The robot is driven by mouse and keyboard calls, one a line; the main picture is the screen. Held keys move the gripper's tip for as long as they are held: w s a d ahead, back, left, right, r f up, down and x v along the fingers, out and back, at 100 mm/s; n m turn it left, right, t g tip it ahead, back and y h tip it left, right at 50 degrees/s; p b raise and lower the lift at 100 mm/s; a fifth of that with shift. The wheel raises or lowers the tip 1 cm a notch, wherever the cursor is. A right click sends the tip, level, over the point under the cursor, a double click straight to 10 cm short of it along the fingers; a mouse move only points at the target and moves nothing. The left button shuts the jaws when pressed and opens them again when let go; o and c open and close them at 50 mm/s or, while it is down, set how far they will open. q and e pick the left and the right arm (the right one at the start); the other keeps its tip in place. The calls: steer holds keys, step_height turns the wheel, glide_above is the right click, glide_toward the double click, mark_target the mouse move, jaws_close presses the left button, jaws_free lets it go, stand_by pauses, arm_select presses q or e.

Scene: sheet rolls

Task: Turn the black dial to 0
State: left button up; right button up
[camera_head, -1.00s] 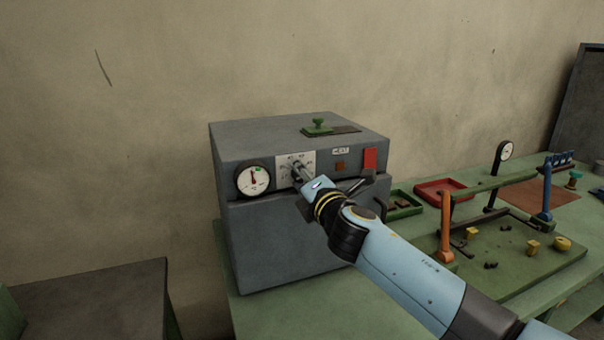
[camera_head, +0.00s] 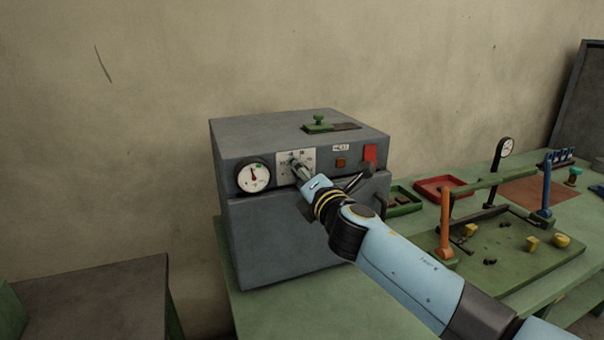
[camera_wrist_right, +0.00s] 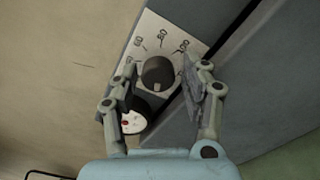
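The black dial (camera_wrist_right: 157,73) is a round knob on a white scale plate (camera_head: 309,156) on the front of a grey box-shaped machine (camera_head: 285,240). Numbers and tick marks surround it, but I cannot read the dial's setting with certainty. My right gripper (camera_head: 299,170) reaches the dial from the front. In the right wrist view its two fingers (camera_wrist_right: 164,84) stand apart on either side of the dial, with a visible gap at the right finger. In the head view the gripper hides most of the dial. My left gripper is not in view.
A round white gauge (camera_head: 253,175) with a red needle sits left of the plate. A red panel (camera_head: 370,154) and a small brown-red button (camera_head: 340,163) lie to its right. A green stamp-like handle (camera_head: 319,123) is on top. Trays and a green fixture (camera_head: 510,260) stand to the right.

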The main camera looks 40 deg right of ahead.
stand_by(0.3)
steer(key=s+a+m+b, duration=0.1)
steer(key=s+m+b, duration=0.35)
steer(key=m, duration=0.95)
steer(key=s+a+m+b, duration=0.25)
steer(key=s+m, duration=0.35)
steer(key=m, duration=0.7)
steer(key=shift+s+a+f+n+g+y+b, duration=0.2)
steer(key=shift+s+f+n+g, duration=0.35)
steer(key=shift+s+f+g, duration=1.65)
steer(key=shift+s+a+f+n+g+y+b, duration=0.1)
steer(key=shift+s+f+n+g+y, duration=0.3)
steer(key=shift+s+f+g, duration=1.8)
steer(key=shift+s+a+f+n+g+y+b, duration=0.15)
steer(key=shift+s+f+n+g, duration=0.55)
steer(key=shift+s+f, duration=2.9)
steer(key=shift+w+f, duration=0.35)
